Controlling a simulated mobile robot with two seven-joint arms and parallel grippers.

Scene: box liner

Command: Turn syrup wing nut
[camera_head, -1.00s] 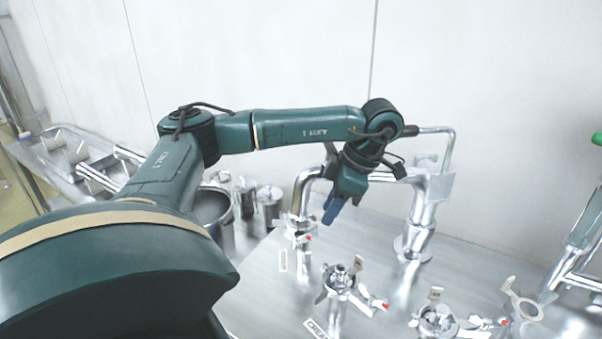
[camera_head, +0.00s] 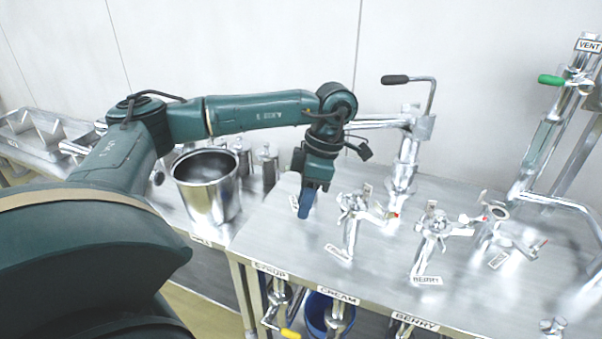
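My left gripper (camera_head: 307,205) points down at the left end of the row of table fittings, with blue fingers close together. Whether the fingers are apart or closed on something cannot be told. The syrup fitting and its wing nut are not clearly visible; the gripper and wrist cover that spot. A small label plate (camera_head: 294,203) lies just left of the fingers. The SYRUP sign (camera_head: 270,271) is on the table's front edge, below and left of the gripper. My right gripper is not in view.
The cream fitting (camera_head: 351,204) stands just right of my gripper, with the berry fitting (camera_head: 433,222) further right. A swing-arm post (camera_head: 404,165) rises behind. A steel pot (camera_head: 207,187) stands left. Below the front edge are a blue bucket (camera_head: 319,311) and yellow-handled valve (camera_head: 290,333).

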